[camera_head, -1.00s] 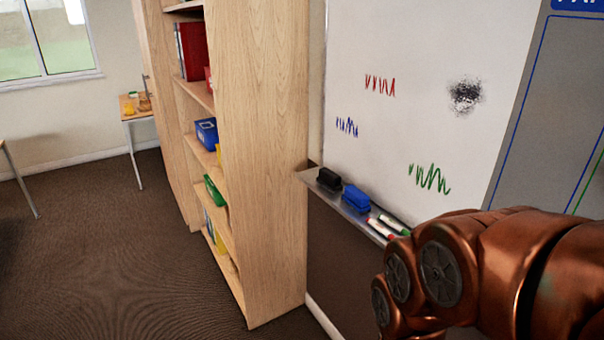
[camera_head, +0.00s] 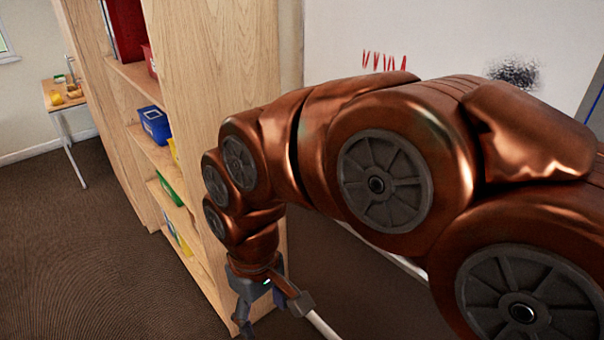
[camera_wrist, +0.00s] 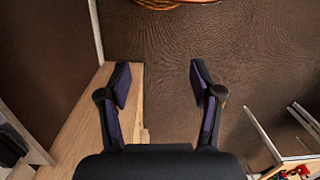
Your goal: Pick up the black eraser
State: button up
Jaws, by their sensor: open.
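My gripper (camera_head: 268,315) hangs low in front of the shelf's near end and points downward, partly hidden by my copper arm. In the wrist view its two fingers (camera_wrist: 162,82) are spread wide, with nothing between them. My arm hides the black eraser in the head view. At the lower left edge of the wrist view, a dark block (camera_wrist: 11,142), cut off by the frame, looks like the black eraser. It lies beside the pale tray edge (camera_wrist: 36,150), left of and apart from the fingers.
The wooden bookshelf (camera_head: 225,110) stands close by the gripper, and its side (camera_wrist: 95,125) also shows in the wrist view. The whiteboard (camera_head: 430,30) is behind my arm. Open carpet (camera_head: 80,260) lies to the left. A small table (camera_head: 62,97) stands at the back.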

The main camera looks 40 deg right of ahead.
jog(key=w+d+r+n+t+y, duration=0.1)
jog(key=w+d+r+t, duration=0.15)
jog(key=w+d, duration=0.5)
jog(key=w+d+r+t, duration=0.1)
jog(key=w+d+r, duration=0.3)
jog(key=w, duration=0.7)
jog(key=w+d, duration=0.1)
jog(key=d, duration=0.7)
jog(key=w+d+f+m+t+h+p, duration=0.1)
jog(key=d, duration=0.8)
jog(key=w+d+f+m+t, duration=0.1)
jog(key=d, duration=0.7)
jog(key=shift+w+d, duration=0.1)
jog(key=shift+d, duration=0.05)
jog(key=shift+w+d+f, duration=0.1)
jog(key=shift+d+f, duration=0.05)
jog(key=shift+f, duration=0.1)
jog(key=shift+p+x, duration=1.25)
jog(key=shift+x, duration=2.25)
grip_shut()
jog(key=shift+r+b, duration=0.1)
jog(key=shift+b, duration=0.25)
